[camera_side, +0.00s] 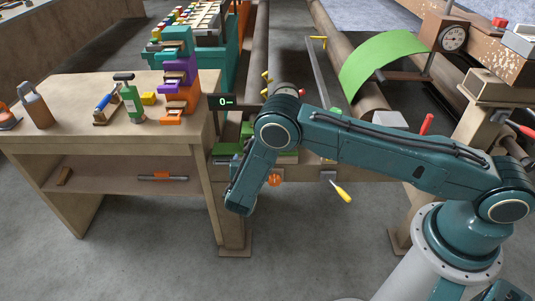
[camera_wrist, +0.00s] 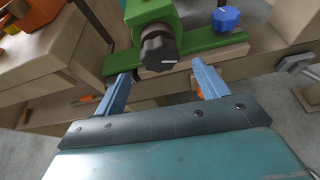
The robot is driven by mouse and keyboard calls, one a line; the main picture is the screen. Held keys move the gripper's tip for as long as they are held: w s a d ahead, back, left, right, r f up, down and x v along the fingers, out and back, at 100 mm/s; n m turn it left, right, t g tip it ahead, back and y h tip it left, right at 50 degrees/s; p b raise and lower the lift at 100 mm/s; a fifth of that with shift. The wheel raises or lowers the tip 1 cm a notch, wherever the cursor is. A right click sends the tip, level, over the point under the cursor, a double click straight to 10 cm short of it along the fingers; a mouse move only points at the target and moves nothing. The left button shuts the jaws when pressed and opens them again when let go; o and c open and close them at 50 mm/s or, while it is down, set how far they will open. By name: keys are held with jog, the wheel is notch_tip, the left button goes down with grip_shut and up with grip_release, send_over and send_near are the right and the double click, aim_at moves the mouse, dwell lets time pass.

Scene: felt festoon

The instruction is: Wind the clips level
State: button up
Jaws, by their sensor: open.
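In the wrist view, my gripper (camera_wrist: 160,78) is open, its two blue fingers spread and nothing between them. Just beyond the fingertips, a dark lobed knob (camera_wrist: 158,48) with a pale mark on its face sits on a green block (camera_wrist: 150,12) with a wide green base (camera_wrist: 116,62). The fingers are apart from the knob, one to each side below it. A blue knob (camera_wrist: 226,18) stands on the base at right. In the side view, small yellow clip-like pieces (camera_side: 318,38) show along the rail. My arm hides most of the green mechanism (camera_side: 226,150) there.
Green felt (camera_side: 383,62) drapes near a roller at right. A yellow-handled tool (camera_side: 342,191) sticks out below the beam.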

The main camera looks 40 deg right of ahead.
jog(key=v, duration=0.6)
notch_tip(320, 180, up, 14)
jog(key=d+m, duration=0.1)
jog(key=shift+s+m+t+y, duration=0.3)
jog(key=shift+m+t+y, duration=0.1)
dwell(0.4)
notch_tip(320, 180, down, 14)
jog(key=n, duration=0.1)
jog(key=shift+w+a+h, duration=0.25)
jog(key=shift+w+h, duration=0.05)
jog(key=shift+w, duration=0.05)
jog(key=shift+d, duration=0.1)
jog(key=shift+f+x, duration=0.15)
jog(key=shift+x, duration=3.25)
jog(key=shift+f+x, duration=0.1)
jog(key=shift+x, duration=3.3)
